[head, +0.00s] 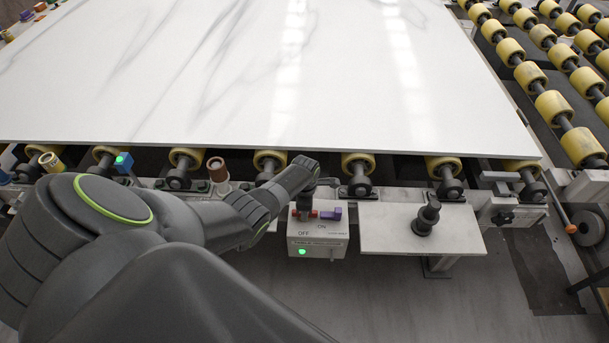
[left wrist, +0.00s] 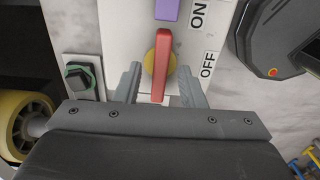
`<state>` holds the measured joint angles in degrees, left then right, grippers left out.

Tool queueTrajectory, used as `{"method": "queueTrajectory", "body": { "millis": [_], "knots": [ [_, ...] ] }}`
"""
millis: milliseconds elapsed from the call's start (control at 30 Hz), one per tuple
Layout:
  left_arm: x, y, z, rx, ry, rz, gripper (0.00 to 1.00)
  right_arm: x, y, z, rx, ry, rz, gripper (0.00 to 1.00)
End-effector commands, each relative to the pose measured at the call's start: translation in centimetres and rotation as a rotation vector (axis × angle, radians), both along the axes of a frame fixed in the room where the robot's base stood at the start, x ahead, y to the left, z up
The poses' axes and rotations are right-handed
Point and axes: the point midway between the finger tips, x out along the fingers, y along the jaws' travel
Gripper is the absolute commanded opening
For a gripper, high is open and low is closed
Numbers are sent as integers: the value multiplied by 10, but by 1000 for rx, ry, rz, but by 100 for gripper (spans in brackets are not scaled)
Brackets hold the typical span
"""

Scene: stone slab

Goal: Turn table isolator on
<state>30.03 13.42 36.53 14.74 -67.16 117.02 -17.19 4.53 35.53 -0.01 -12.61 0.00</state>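The table isolator (head: 318,240) is a light grey box at the slab's front edge, with OFF and ON labels and a lit green light. In the left wrist view its red handle (left wrist: 160,88) sits on a round yellow hub (left wrist: 150,63), beside the OFF label (left wrist: 208,65). A purple block (left wrist: 167,9) is near the ON label (left wrist: 198,13). My left gripper (head: 308,204) is over the box. In the left wrist view its open fingers (left wrist: 160,72) are on either side of the red handle, with gaps on both sides. My right gripper is not in view.
A large white stone slab (head: 240,75) lies on yellow rollers (head: 358,161) behind the box. A pale shelf (head: 385,228) with a black knob (head: 428,216) is right of it. The floor in front is clear.

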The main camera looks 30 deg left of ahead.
Motion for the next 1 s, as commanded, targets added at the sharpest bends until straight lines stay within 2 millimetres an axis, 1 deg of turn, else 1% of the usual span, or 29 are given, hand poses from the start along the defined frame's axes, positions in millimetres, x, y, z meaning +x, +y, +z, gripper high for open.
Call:
{"method": "queueTrajectory", "body": {
  "millis": [200,400,733,900,1000],
  "knots": [
    [0,1,29,1,-3,0,36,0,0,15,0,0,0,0],
    [0,1,60,2,-3,0,36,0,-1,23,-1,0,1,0],
    [0,1,114,1,-4,0,36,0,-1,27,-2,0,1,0],
    [1,1,142,3,-4,0,36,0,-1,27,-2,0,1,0],
    [1,1,155,2,-3,1,36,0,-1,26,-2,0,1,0]
  ]
}}
